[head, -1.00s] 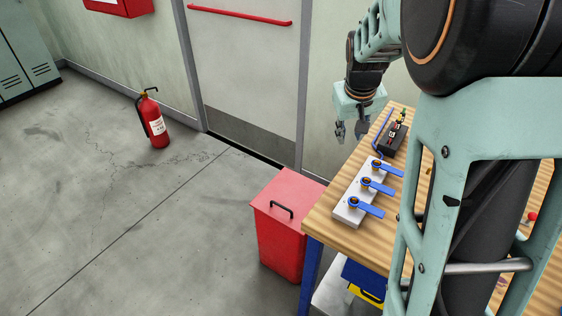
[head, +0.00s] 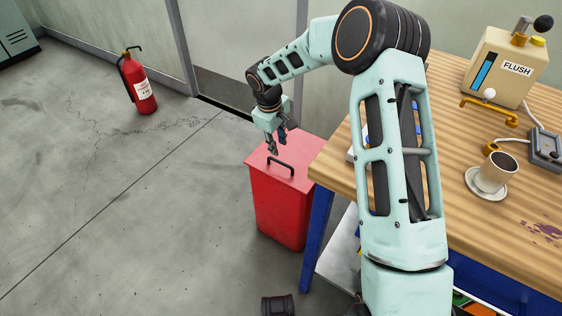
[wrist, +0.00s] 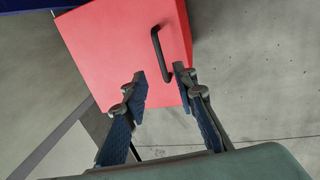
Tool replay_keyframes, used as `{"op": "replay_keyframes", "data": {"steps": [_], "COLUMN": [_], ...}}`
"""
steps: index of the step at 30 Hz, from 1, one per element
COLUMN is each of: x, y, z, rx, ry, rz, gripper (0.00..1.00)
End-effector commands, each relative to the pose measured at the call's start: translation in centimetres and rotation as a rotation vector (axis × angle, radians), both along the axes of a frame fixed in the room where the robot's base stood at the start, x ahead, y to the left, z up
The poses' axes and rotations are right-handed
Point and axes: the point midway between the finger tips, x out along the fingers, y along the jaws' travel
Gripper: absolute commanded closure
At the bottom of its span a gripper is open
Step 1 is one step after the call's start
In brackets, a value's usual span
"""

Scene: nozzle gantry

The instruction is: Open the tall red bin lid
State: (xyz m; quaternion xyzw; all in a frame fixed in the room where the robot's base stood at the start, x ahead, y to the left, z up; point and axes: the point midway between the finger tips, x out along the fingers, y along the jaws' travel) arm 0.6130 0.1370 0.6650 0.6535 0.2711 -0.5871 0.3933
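The tall red bin (head: 279,207) stands on the floor beside the workbench. Its flat red lid (head: 292,176) is shut and carries a black bar handle (head: 279,166). My gripper (head: 278,148) is above the lid, fingers pointing down. In the wrist view my gripper (wrist: 160,85) is open, with a gap between its two fingers and nothing between them. The fingers look apart from the handle.
The wooden workbench (head: 458,170) stands right of the bin, with a coffee cup (head: 497,170) and a beige flush box (head: 505,68) on it. A fire extinguisher (head: 138,82) stands on the floor at the back left. The floor left of the bin is clear.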

Motion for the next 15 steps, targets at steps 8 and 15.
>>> {"op": "replay_keyframes", "data": {"steps": [8,15], "x": [0.8,1.4], "y": [-0.6,-1.0], "z": [-5.6,-8.5], "rx": [0.000,0.000], "ry": [0.003,0.000], "rz": [-0.002,-0.001], "gripper": [0.74,0.74]}}
